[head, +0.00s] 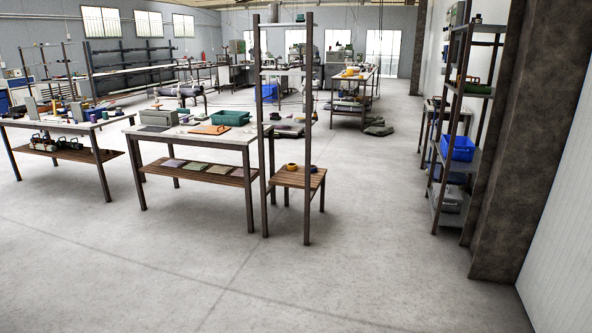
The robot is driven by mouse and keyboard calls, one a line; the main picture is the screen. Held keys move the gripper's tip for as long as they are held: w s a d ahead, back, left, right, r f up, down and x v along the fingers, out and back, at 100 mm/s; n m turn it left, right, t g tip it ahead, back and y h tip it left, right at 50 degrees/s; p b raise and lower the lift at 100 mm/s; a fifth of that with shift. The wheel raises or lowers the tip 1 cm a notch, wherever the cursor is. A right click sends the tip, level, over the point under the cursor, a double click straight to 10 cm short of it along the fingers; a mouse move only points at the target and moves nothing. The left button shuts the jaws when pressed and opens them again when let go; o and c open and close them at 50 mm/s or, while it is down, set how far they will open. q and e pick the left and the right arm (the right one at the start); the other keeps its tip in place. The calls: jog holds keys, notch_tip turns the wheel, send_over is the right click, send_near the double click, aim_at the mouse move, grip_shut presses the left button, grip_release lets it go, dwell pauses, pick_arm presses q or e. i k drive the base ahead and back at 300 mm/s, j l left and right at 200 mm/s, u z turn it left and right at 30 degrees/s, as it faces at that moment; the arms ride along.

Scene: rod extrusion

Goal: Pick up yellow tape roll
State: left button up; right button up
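A small yellow and dark roll (292,167), which looks like the yellow tape roll, lies on the low wooden shelf (297,178) of a tall narrow rack in the middle of the view. A second small roll-like thing (312,169), darker, lies just right of it. Both are far off and too small to tell details. Neither of my grippers shows in the head view.
A white-topped table (190,134) with a green bin (230,118) stands left of the rack, another table (62,122) further left. A shelf with a blue bin (458,148) stands at right by a dark pillar (520,130). The floor (330,290) in front is clear.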

aim_at(292, 167)
jog(key=i+l+z, duration=0.3)
jog(key=i, duration=0.3)
jog(key=i+z, duration=0.3)
jog(key=i, duration=4.55)
jog(key=i+l+u, duration=0.4)
jog(key=i, duration=0.25)
jog(key=i+l+u, duration=0.45)
jog(key=i, duration=0.2)
jog(key=i+l+u, duration=0.55)
jog(key=u, duration=0.15)
jog(key=i+l+u, duration=0.15)
jog(key=l+u, duration=0.15)
jog(key=l, duration=0.2)
jog(key=i+l+u, duration=0.15)
jog(key=l+u, duration=0.2)
jog(key=l, duration=0.05)
